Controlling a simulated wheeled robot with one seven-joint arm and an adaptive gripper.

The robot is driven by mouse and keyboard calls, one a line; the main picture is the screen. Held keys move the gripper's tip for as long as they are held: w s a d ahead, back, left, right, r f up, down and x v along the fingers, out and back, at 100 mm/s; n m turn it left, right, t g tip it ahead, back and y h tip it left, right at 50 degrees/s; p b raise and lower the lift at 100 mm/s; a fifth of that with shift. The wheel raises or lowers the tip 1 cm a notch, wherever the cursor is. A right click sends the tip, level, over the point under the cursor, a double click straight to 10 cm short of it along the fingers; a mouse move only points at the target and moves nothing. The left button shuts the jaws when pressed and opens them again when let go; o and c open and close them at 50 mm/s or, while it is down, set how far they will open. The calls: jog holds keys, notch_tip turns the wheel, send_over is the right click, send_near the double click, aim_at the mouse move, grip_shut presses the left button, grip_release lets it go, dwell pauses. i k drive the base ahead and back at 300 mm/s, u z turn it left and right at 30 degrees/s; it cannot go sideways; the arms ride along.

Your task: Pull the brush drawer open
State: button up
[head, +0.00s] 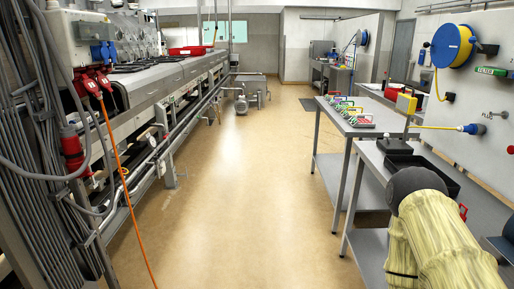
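I cannot pick out the brush drawer for certain in the head view. A long grey machine (178,78) runs along the left side, with panels and dark openings along its front. My arm, in a pale yellow cover with a dark grey joint, fills the lower right corner. My gripper does not show in this view, so its opening and anything in it cannot be seen.
Grey metal tables (345,122) line the right side, bearing coloured small items and a black tray (434,168). An orange cable (124,190) hangs at the left. A blue and yellow hose reel (452,46) is on the right wall. The tan floor (240,190) between is clear.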

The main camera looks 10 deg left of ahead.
aim_at(121, 148)
jog(key=u, duration=0.15)
jog(key=i, duration=1.65)
jog(key=u, duration=1.3)
jog(key=i, duration=1.25)
jog(key=u, duration=0.85)
